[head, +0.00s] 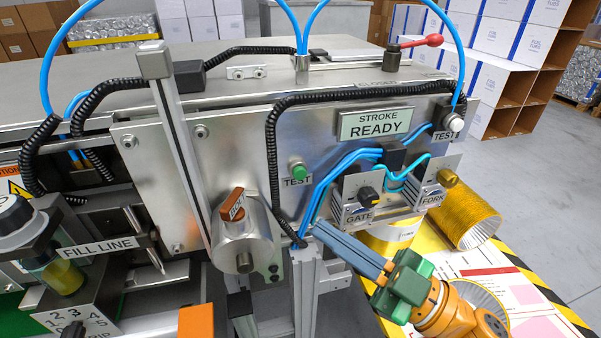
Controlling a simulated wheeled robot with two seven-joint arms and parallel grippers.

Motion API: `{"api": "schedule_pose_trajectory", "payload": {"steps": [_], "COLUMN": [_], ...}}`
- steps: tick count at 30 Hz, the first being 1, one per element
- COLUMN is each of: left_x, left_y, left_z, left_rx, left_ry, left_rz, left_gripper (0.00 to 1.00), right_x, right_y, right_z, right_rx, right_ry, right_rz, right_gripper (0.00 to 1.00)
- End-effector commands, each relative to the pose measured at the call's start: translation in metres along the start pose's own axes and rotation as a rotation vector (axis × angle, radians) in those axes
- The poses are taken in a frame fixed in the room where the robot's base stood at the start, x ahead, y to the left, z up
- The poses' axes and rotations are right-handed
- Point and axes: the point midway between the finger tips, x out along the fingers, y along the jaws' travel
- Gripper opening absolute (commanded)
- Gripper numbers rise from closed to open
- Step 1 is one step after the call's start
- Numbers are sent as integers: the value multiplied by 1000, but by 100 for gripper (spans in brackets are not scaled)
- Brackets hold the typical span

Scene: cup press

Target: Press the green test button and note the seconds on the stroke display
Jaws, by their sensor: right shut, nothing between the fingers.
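The green test button (299,171) is on the upright metal panel, above a small TEST label. The stroke display (376,124) is higher on the panel to the right and reads "STROKE READY"; no seconds show on it. My right gripper (318,229) comes in from the lower right. Its long grey-blue fingers are shut and empty. Their tips are below and slightly right of the green button, apart from it in the picture, near the lower edge of the panel. My left gripper is not in view.
A pale round button (449,121), also labelled TEST, is at the panel's upper right. Blue hoses (340,165) run beside the green button to the GATE (370,195) and FORK (428,190) units. A metal cylinder with an orange knob (242,240) juts out at lower left.

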Motion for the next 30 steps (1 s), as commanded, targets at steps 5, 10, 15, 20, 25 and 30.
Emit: {"api": "schedule_pose_trajectory", "payload": {"steps": [5,10,15,20,25,30], "left_x": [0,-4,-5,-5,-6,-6], "left_y": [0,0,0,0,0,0], "left_z": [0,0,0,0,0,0], "left_rx": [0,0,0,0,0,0], "left_ry": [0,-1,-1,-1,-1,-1], "left_rz": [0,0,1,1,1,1], "left_gripper": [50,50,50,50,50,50], "right_x": [1,12,30,46,57,61], "right_y": [1,11,24,35,43,46], "right_z": [1,8,23,34,42,46], "right_rx": [0,0,-2,-1,1,1], "right_ry": [-1,0,0,-1,-1,-2], "right_rz": [3,7,7,5,5,4], "right_gripper": [0,0,0,0,0,0]}}
